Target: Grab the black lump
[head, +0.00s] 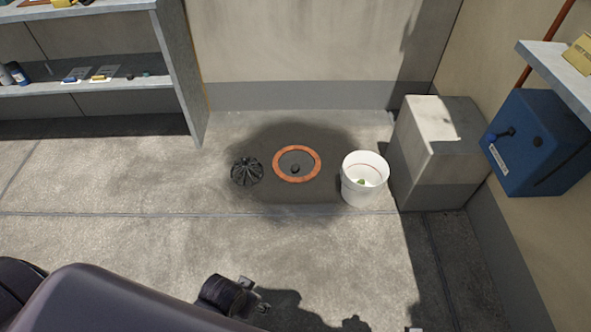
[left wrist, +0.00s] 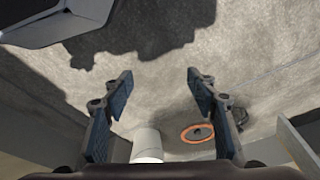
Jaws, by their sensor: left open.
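The black lump (head: 295,169) lies on the grey recessed centre of a round floor drain with an orange-brown ring (head: 279,173). In the left wrist view the drain ring (left wrist: 187,139) shows small, beyond and between my left gripper's fingers, close to the right one; the lump is hard to make out there. My left gripper (left wrist: 160,74) is open and empty, its blue-padded fingers wide apart and well away from the drain.
A black domed strainer (head: 247,172) sits left of the drain. A white bucket (head: 359,191) with something green inside stands right of it, beside a grey block (head: 435,150). Shelving (head: 186,80) stands at the left and a blue box (head: 540,143) is on the right wall. The front floor is clear.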

